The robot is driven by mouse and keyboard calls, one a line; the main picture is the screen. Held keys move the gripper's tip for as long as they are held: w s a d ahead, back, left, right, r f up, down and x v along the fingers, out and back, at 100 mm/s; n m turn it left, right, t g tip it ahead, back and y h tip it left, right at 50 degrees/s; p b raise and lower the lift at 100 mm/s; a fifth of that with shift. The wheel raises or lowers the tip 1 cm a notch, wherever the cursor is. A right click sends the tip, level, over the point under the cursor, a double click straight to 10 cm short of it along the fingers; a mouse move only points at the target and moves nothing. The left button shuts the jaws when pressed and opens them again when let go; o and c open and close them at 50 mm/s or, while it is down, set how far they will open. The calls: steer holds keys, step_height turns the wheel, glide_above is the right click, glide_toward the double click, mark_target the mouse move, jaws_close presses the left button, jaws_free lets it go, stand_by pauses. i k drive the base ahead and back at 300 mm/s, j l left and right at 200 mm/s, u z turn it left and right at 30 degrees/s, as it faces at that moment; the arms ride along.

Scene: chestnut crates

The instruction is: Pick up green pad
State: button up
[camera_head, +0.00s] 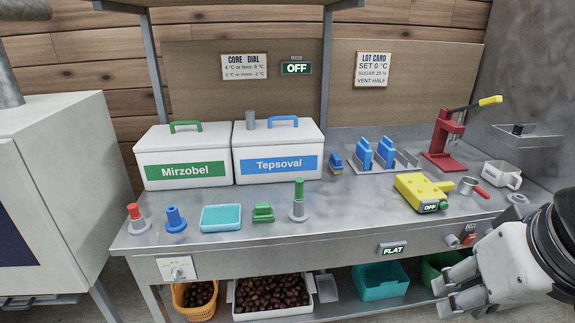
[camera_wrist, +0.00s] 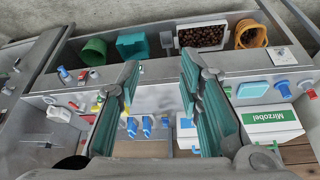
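The green pad (camera_head: 263,212) is a small green block with a raised top. It lies on the steel worktop in the head view, between a light blue tray and a grey post with a green top. In the wrist view it is mostly hidden behind a finger, and I cannot make it out surely. My gripper (camera_head: 442,297) is at the lower right of the head view, in front of the bench and well to the right of the pad. In the wrist view my gripper (camera_wrist: 160,78) has its two teal-lined fingers wide apart with nothing between them.
The light blue tray (camera_head: 221,218), blue peg (camera_head: 175,219) and green-topped post (camera_head: 298,204) stand near the pad. Behind are the Mirzobel box (camera_head: 187,150) and Tepsoval box (camera_head: 278,145). A yellow device (camera_head: 421,190) and red press (camera_head: 444,140) stand right. Chestnut crates sit below.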

mark_target(262, 213)
steer(key=i+u, duration=0.15)
steer(key=i, duration=0.3)
steer(key=i+l+u, duration=0.1)
steer(key=i, duration=0.35)
steer(key=i+l+u, duration=0.15)
steer(key=i, duration=0.3)
